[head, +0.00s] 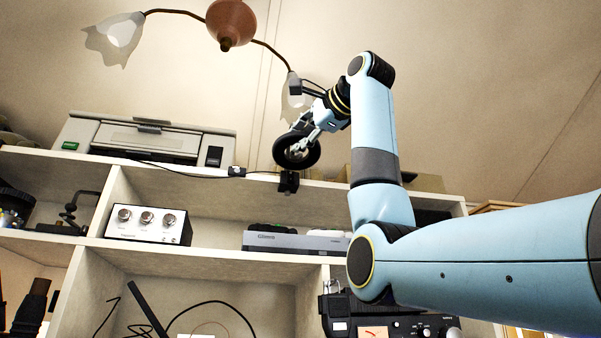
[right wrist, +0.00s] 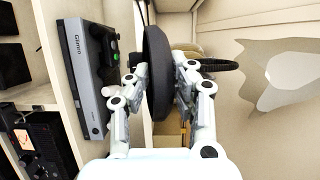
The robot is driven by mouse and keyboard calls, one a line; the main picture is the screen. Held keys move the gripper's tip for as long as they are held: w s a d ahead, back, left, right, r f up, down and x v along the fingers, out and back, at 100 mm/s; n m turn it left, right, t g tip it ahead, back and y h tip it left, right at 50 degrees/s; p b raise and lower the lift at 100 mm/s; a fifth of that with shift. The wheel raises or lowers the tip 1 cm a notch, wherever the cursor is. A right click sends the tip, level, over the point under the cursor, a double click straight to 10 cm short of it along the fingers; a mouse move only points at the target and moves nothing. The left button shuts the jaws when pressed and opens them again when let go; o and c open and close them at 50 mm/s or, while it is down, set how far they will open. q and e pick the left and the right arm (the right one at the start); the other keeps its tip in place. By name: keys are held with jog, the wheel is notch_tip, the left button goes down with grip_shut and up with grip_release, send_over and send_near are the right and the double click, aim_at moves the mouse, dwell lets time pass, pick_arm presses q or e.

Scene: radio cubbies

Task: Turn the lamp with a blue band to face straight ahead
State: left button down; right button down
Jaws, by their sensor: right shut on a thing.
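A black round lamp head (head: 283,151) shows above the top shelf board, over a black clamp (head: 289,181) on the board's front edge. No blue band shows on it. My right gripper (head: 303,148) is at this head and shut on it. In the right wrist view the dark disc of the lamp head (right wrist: 156,75) stands edge-on between the fingers (right wrist: 158,88), and a black ribbed neck (right wrist: 222,65) shows to its right. The fingers hide part of the head. Which way its face points is hard to tell. My left gripper is not in view.
A grey printer (head: 150,137) sits on the top board, left of the lamp. A silver box with knobs (head: 148,224) and a grey flat device (head: 295,242) stand in the cubbies below. A ceiling lamp with glass shades (head: 231,22) hangs above, one shade close behind my right wrist.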

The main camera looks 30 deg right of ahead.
jog(key=shift+w+a+f, duration=0.1)
jog(key=shift+f, duration=0.15)
jog(key=c, duration=1.1)
grip_release()
jog(key=shift+r, duration=0.2)
jog(key=s, duration=0.7)
jog(key=shift+s, duration=0.3)
